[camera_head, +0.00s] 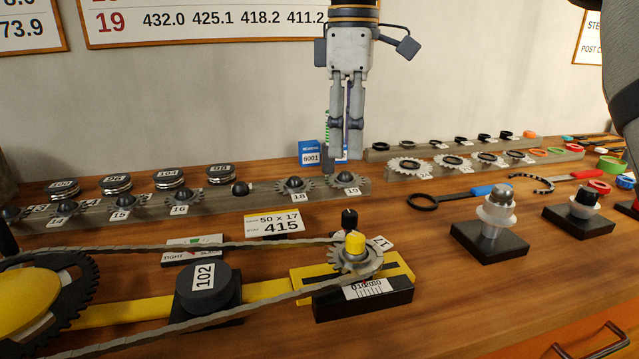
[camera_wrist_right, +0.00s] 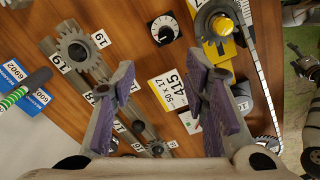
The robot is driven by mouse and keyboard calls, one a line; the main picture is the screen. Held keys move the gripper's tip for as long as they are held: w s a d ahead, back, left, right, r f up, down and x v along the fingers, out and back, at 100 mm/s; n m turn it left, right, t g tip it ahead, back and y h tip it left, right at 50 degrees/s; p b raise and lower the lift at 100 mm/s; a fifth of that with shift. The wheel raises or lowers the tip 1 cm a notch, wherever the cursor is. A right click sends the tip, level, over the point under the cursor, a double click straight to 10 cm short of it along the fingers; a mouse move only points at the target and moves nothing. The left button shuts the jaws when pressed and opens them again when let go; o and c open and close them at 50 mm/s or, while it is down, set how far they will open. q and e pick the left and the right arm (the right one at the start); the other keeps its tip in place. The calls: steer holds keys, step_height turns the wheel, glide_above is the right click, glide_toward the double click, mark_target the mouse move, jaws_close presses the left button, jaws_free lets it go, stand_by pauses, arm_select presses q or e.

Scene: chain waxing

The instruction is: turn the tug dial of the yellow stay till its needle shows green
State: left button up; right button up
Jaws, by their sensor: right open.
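The yellow stay (camera_head: 398,270) lies at the front centre under a sprocket with a yellow cap (camera_head: 355,243); the cap also shows in the wrist view (camera_wrist_right: 222,25). The needle's colour cannot be read. My right gripper (camera_head: 346,152) points down above the bench, behind the stay. It is open and empty, apart from the dial.
A chain (camera_head: 170,246) runs from the large chainring to the capped sprocket. A black roller (camera_head: 203,287) marked 102 stands left of the stay. A sprocket rack (camera_head: 215,202) runs behind. A silver post (camera_head: 494,213) stands to the right. A card (camera_head: 274,224) reads 415.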

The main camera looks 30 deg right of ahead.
glide_above(350, 213)
steer(key=f, duration=0.4)
steer(key=shift+s+f, duration=0.2)
steer(key=shift+s, duration=0.15)
steer(key=f, duration=0.4)
steer(key=f+p, duration=0.1)
steer(key=f, duration=0.2)
steer(key=shift+w+f, duration=0.1)
steer(key=shift+w, duration=0.2)
steer(key=shift+c, duration=0.2)
jaws_close()
